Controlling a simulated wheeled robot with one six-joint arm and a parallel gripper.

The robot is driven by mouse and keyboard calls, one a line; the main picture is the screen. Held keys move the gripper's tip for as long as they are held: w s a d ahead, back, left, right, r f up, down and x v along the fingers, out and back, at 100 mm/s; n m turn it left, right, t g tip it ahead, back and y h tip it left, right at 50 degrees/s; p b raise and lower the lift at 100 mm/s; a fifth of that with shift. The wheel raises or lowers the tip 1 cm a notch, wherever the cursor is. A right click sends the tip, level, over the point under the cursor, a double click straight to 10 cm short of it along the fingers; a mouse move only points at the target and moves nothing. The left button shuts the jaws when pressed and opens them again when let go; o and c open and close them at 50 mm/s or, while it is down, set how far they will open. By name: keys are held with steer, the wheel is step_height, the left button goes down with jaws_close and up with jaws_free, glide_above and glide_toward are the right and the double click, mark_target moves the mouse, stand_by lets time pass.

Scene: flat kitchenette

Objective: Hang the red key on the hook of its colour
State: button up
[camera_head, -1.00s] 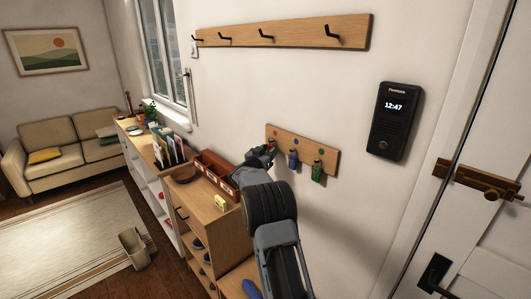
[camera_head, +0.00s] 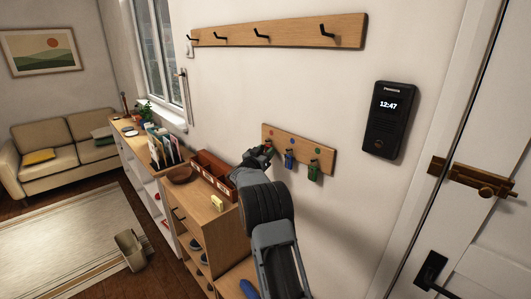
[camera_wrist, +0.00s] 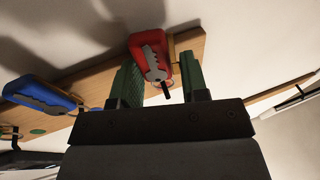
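The red key (camera_wrist: 148,52) is at the small wooden key board (camera_wrist: 192,45), in line with the gap between my fingers in the wrist view. A small ring and a dark peg tip show at its near end; whether the ring is around the peg is hard to tell. In the head view my gripper (camera_head: 260,156) is at the board's left end and mostly hides the red key. The blue key (camera_head: 289,158) and green key (camera_head: 313,170) hang on the board's other hooks.
A long rail with black hooks (camera_head: 280,32) is on the wall above. A black intercom (camera_head: 391,119) and a white door with a brass latch (camera_head: 472,178) are to the right. A cabinet with a wooden organiser (camera_head: 213,171) stands left of my arm.

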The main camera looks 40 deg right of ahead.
steer(key=o, duration=0.5)
steer(key=shift+a, duration=0.1)
steer(key=b+v, duration=0.3)
steer(key=v, duration=1)
steer(key=shift+s+a+b, duration=0.15)
steer(key=shift+a+b, duration=0.15)
steer(key=shift+b, duration=0.1)
